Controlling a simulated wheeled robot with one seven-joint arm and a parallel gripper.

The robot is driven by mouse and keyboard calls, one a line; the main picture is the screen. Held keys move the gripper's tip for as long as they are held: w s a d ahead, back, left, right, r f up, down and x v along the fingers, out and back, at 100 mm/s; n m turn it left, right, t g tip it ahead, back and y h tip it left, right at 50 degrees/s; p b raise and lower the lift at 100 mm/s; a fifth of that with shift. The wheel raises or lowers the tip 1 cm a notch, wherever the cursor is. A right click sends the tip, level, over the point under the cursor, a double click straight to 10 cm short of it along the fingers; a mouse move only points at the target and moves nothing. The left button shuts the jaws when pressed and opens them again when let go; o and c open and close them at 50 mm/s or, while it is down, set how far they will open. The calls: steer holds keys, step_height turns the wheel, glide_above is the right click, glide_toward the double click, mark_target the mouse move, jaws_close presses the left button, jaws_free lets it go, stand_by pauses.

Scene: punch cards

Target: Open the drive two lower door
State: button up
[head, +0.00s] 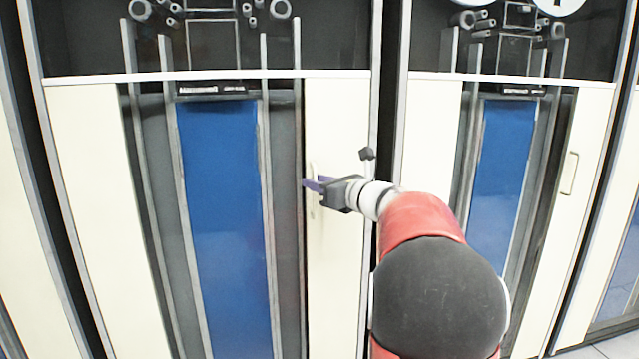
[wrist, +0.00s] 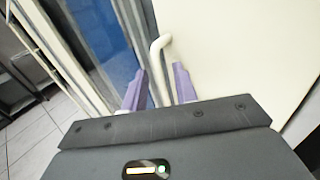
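The lower door (head: 335,270) of the left tape-drive cabinet is a cream panel beside a blue window, and looks shut. Its pale vertical bar handle (head: 313,205) stands on the panel near the window side. My gripper (head: 312,184) is at this handle, partly covering it. In the wrist view the handle (wrist: 155,52) runs down between my gripper's two purple fingers (wrist: 158,72), with a finger on each side. The fingers are apart and gaps show beside the bar, so the grip is open. The handle's lower end is hidden behind the gripper body. Drive numbers are not readable.
A second, similar cabinet stands to the right, with its own door handle (head: 570,173) and blue window (head: 502,150). Dark upper sections with reels and rollers sit above both. Grey floor tiles (wrist: 35,135) show clear at left in the wrist view.

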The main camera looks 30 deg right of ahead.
jaws_close()
steer(key=shift+s, duration=0.1)
